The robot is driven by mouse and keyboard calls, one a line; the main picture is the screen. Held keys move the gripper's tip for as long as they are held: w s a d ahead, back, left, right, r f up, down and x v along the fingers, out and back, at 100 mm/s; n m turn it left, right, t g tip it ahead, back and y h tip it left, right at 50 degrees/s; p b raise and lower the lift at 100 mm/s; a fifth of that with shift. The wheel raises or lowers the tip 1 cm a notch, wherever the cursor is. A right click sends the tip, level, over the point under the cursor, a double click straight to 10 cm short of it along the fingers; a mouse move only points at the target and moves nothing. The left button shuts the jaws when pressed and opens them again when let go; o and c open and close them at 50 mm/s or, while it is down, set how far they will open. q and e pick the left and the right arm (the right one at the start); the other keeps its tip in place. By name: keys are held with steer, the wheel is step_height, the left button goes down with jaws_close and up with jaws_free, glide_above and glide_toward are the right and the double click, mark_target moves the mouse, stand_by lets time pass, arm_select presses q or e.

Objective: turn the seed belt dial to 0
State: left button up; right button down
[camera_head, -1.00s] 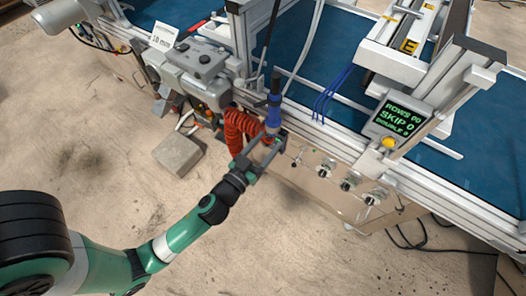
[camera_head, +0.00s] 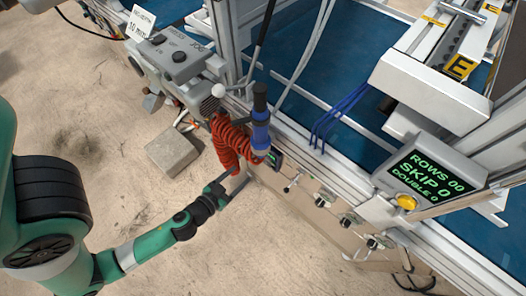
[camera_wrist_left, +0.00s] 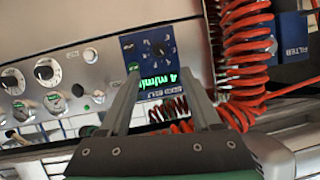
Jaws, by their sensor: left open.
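A dark control panel shows in the left wrist view with a round dial (camera_wrist_left: 160,48) on it. A lit green display (camera_wrist_left: 158,82) below the dial seems to read 4 m/min; it appears tilted in the picture. The panel's side (camera_head: 275,160) shows in the head view beside the red coiled hose; the dial face is hidden there. My left gripper (camera_wrist_left: 160,76) is open and empty, its two fingers apart below the dial in the wrist view. In the head view the left gripper (camera_head: 240,186) is a short way in front of the panel. My right gripper is not in view.
The red coiled hose (camera_head: 230,145) and a blue cylinder (camera_head: 260,130) stand close to the panel. Several knobs and gauges (camera_wrist_left: 45,72) line the silver panel to the left in the wrist view. A counter screen (camera_head: 428,177) is at the right. The floor in front is clear.

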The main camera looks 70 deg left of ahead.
mark_target(257, 160)
arm_select(q)
steer(key=x, duration=1)
steer(key=shift+w+a+f, duration=0.1)
steer(key=shift+w+f, duration=0.2)
steer(key=shift+f, duration=0.05)
jaws_close()
